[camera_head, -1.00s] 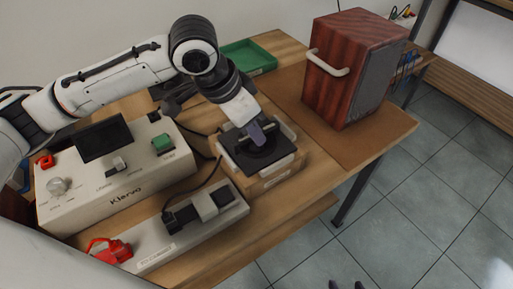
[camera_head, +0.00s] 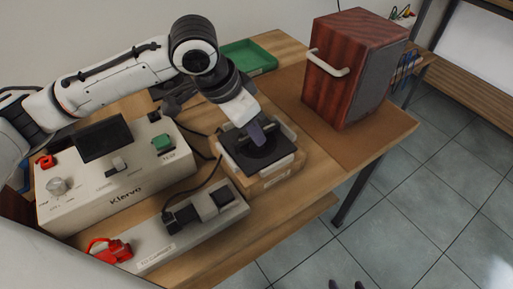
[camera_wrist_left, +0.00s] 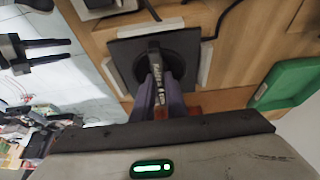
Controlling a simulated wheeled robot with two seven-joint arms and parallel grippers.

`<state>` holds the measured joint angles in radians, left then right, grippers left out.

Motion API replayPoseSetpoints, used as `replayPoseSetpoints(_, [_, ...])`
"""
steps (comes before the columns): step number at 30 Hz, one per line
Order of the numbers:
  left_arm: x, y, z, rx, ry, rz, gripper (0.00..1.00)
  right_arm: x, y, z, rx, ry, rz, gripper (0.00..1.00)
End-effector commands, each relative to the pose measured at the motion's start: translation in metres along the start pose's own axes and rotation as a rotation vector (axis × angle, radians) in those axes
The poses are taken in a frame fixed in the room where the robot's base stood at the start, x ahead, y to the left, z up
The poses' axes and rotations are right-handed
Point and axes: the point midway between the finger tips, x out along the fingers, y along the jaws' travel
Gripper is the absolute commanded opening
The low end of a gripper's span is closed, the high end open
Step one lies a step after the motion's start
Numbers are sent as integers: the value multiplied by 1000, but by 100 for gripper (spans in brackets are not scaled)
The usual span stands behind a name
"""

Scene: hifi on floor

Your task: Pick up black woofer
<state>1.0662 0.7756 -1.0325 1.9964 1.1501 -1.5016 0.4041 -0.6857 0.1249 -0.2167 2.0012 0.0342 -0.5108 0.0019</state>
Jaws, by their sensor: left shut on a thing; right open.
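The black woofer (camera_head: 270,157), a square dark plate with a round middle, lies on a wooden block with pale side rails (camera_head: 287,169). My left gripper (camera_head: 262,142) reaches down to it from above, shut on its raised central bar. In the left wrist view the woofer (camera_wrist_left: 189,48) shows the lettered bar (camera_wrist_left: 154,62) between the finger ends (camera_wrist_left: 158,88). The woofer still appears to sit within the rails. My right gripper (camera_wrist_left: 42,54) is open and empty over the floor; only its tips (camera_head: 346,284) show at the bottom of the head view.
A wooden speaker cabinet (camera_head: 345,75) with a pale handle stands on a brown mat at the back right. A beige Klervo tester (camera_head: 120,180) and a grey clamp unit (camera_head: 185,232) fill the left and front. A green tray (camera_head: 248,57) lies behind.

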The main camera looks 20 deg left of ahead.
Motion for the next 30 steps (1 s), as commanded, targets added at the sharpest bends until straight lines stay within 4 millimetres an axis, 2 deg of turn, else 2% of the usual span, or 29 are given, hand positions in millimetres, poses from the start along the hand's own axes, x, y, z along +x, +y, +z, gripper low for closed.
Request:
replayPoseSetpoints(7, [-2, 0, -3, 1, 9, -1, 0, 0, 0, 0, 0, 0, 0, 43])
replayPoseSetpoints(12, [-3, -1, -4, 2, 12, -3, 0, 10, 1, 10, 0, 1, 0, 43])
replayPoseSetpoints(21, [-62, 0, -29, 1, 12, -2, 0, -1, 0, 0, 4, 2, 1, 43])
replayPoseSetpoints(24, [-78, 0, -35, 0, 11, -2, 0, -2, 1, 0, 5, 1, 2, 43])
replayPoseSetpoints(30, [-96, 0, -42, 0, 9, -1, 0, -2, 3, 4, 6, -7, 5, 43])
